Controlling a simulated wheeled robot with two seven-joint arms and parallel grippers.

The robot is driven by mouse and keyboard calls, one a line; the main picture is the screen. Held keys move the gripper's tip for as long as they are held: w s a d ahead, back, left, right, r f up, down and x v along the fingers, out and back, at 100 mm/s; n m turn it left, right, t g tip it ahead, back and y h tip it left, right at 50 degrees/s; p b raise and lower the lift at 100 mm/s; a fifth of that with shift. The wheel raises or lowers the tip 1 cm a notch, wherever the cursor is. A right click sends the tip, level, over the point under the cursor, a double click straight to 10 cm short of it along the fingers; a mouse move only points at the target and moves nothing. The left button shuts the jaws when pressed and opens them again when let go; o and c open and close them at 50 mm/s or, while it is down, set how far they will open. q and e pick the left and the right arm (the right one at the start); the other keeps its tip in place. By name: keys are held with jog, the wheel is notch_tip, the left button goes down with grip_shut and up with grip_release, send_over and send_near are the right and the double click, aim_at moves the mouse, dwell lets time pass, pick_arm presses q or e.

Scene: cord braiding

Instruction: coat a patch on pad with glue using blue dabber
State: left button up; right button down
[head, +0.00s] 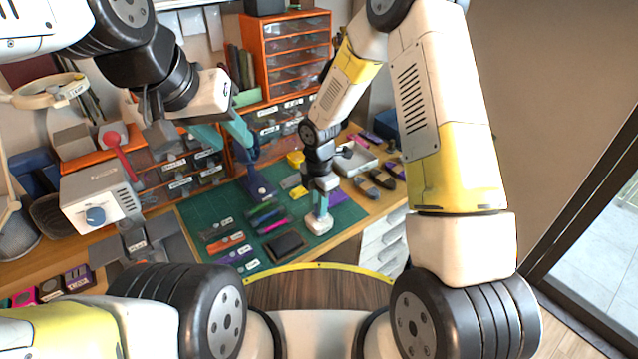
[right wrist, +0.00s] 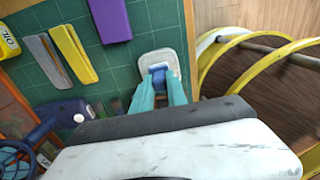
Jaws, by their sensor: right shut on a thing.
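My right gripper (head: 321,205) points down over the green mat. It is shut on the blue dabber (right wrist: 158,72), which shows between the teal fingers (right wrist: 158,92) in the right wrist view. The dabber is over the pale, rounded pad (right wrist: 172,56), and the pad also shows under the fingers in the head view (head: 319,226). I cannot tell whether the dabber's tip touches the pad, and no glue patch is clear. My left gripper (head: 247,143) is above the mat's back left, by a dark blue stand (head: 260,187); its fingertips are unclear.
The green cutting mat (head: 341,218) bears several coloured strips and a dark block (head: 285,244) left of the pad. A purple block (right wrist: 110,18) and a yellow piece (right wrist: 73,52) lie near the pad. An orange drawer cabinet (head: 290,50) stands behind.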

jog(key=shift+f, duration=0.45)
dwell(1.1)
jog(key=shift+r, duration=3.55)
